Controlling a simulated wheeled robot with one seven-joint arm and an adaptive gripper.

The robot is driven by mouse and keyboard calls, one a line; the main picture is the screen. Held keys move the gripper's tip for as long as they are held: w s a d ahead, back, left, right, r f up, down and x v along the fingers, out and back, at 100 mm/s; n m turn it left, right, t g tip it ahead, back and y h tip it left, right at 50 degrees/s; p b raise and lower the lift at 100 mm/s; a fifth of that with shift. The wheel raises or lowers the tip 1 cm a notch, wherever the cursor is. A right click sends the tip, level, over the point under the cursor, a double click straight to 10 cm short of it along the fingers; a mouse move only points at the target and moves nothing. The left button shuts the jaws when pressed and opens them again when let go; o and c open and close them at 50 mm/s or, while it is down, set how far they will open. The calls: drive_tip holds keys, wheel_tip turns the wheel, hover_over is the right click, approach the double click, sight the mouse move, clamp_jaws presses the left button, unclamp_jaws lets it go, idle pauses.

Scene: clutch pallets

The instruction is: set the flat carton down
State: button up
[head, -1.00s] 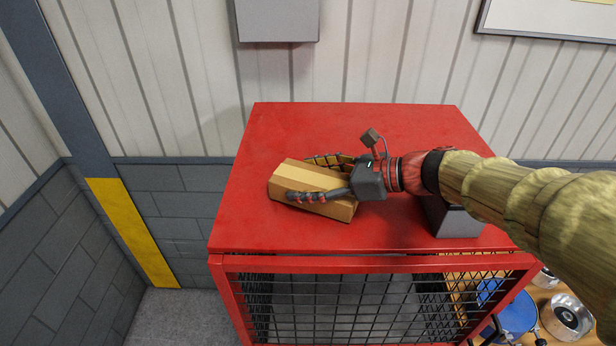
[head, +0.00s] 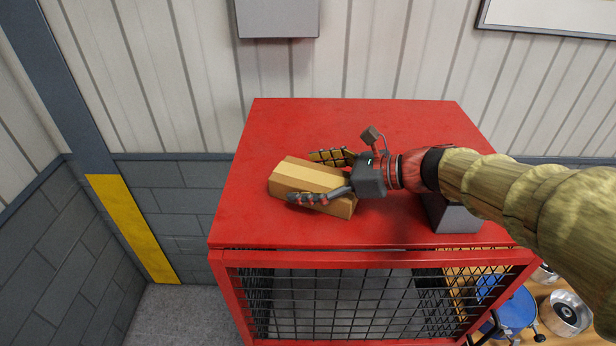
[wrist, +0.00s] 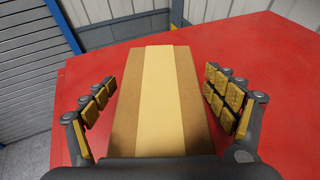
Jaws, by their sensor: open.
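The flat carton (head: 310,178) is brown cardboard with a paler tape strip along its top. It rests on the red top of a mesh cage (head: 390,122), toward the left of that top. My gripper (head: 318,178) is open around the carton's near end, one finger on each side. In the wrist view the carton (wrist: 158,100) lies between the spread fingers, with a gap showing on both sides. The carton's end closest to the palm is hidden by my gripper.
A grey box (head: 455,216) stands on the red top under my forearm. A grey wall box (head: 277,18) hangs behind. Blue and silver round parts (head: 565,313) lie on a wooden surface at lower right. The red top is clear at the back and left.

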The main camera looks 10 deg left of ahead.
drive_tip(key=shift+r, duration=0.2)
drive_tip(key=b+v, duration=0.2)
drive_tip(key=v, duration=1)
drive_tip(key=shift+f+b, duration=0.15)
drive_tip(key=shift+b, duration=0.2)
